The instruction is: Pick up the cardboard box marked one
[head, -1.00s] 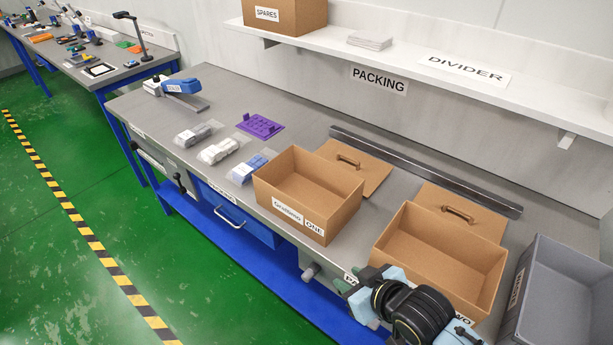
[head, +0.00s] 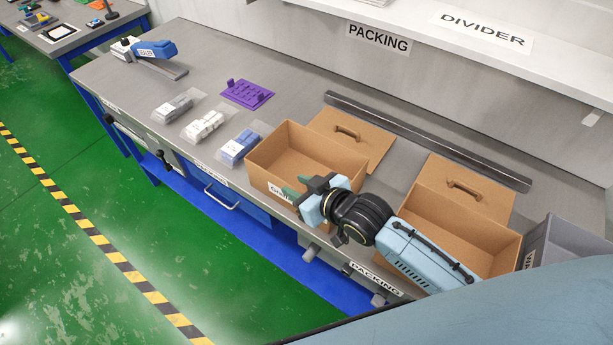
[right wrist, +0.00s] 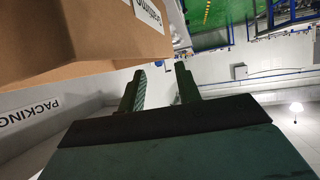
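The open cardboard box marked one (head: 261,178) stands on the packing bench. Its front label is partly hidden behind my right gripper (head: 298,188), and the word ONE cannot be read now. The gripper is at the box's front right side, with its green fingers apart. In the right wrist view, the box (right wrist: 70,38) fills the upper left, and the open fingers (right wrist: 160,78) have nothing visible between them. I cannot tell whether a finger touches the box. My left gripper is not in view.
A second open box (head: 487,235) stands to the right, partly behind my right arm, with a grey bin (head: 575,240) beyond. Lids with handles (head: 352,138) lie behind the boxes. Bagged parts (head: 240,147) and a purple tray (head: 247,93) lie left. A metal rail (head: 430,140) runs behind.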

